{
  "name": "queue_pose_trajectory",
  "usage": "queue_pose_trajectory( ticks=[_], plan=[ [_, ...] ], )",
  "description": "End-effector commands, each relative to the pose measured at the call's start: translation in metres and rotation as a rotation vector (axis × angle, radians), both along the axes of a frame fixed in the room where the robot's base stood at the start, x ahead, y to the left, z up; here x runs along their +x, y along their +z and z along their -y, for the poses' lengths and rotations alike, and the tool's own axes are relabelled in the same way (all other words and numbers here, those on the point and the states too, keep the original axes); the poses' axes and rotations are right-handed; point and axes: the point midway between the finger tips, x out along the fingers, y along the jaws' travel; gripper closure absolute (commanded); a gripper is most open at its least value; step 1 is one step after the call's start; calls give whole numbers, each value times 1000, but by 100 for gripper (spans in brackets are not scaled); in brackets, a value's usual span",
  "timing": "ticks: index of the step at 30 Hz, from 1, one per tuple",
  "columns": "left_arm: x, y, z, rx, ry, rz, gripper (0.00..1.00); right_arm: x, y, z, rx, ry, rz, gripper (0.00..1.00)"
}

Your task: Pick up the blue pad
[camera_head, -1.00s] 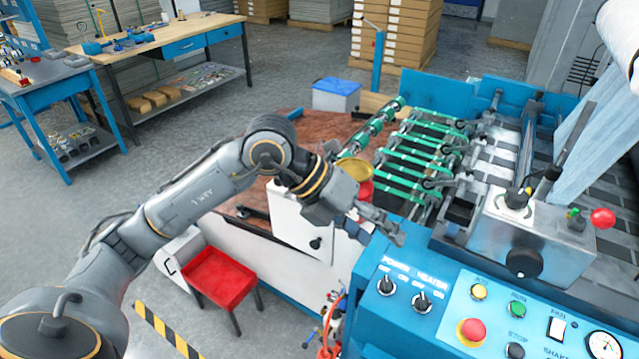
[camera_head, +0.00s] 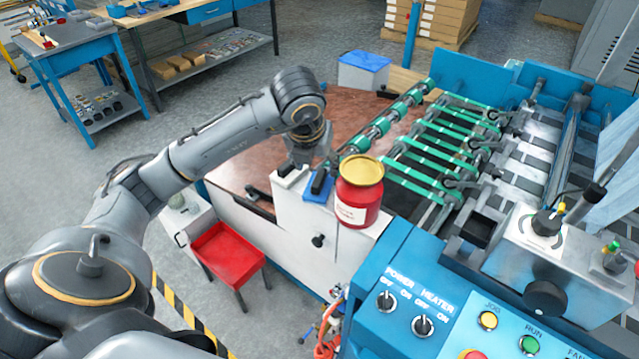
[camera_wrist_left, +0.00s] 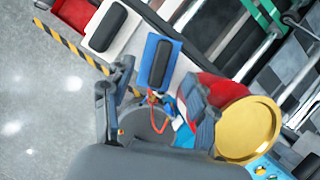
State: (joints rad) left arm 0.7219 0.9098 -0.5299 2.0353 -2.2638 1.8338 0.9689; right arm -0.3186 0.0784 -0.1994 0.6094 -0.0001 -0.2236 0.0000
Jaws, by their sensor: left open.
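The blue pad (camera_head: 316,195) has a black handle on top and sits on the white cabinet top, just left of a red can. It also shows in the left wrist view (camera_wrist_left: 151,78), between and beyond the fingers. My left gripper (camera_head: 306,160) is above and behind the pad in the head view, pointing down, with its fingertips largely hidden there. In the left wrist view my left gripper (camera_wrist_left: 155,105) has its fingers spread wide, with nothing held between them. My right gripper is in neither view.
The red can (camera_head: 359,195) with a gold lid stands close beside the pad. It also shows near the right finger in the wrist view. A white pad (camera_wrist_left: 108,27) with a black handle lies on the other side. Green-banded rollers (camera_head: 440,160) and a control panel (camera_head: 440,290) are to the right.

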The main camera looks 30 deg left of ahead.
Motion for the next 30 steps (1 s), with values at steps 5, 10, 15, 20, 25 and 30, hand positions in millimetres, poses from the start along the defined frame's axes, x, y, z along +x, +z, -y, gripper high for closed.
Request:
queue_pose_trajectory(
  ticks=[5,10,15,20,25,30],
  plan=[
    [3,-10,0,-1,0,-4,42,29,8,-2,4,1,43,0],
    [9,-34,-1,-1,-1,-7,42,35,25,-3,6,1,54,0],
    [16,-52,-3,-3,-1,-2,42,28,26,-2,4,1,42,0],
    [18,-55,-4,-1,-2,0,42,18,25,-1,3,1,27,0],
    [17,-54,-3,-1,-2,0,59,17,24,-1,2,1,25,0],
    [18,-54,-4,-1,-2,0,80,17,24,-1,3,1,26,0]
  ],
)
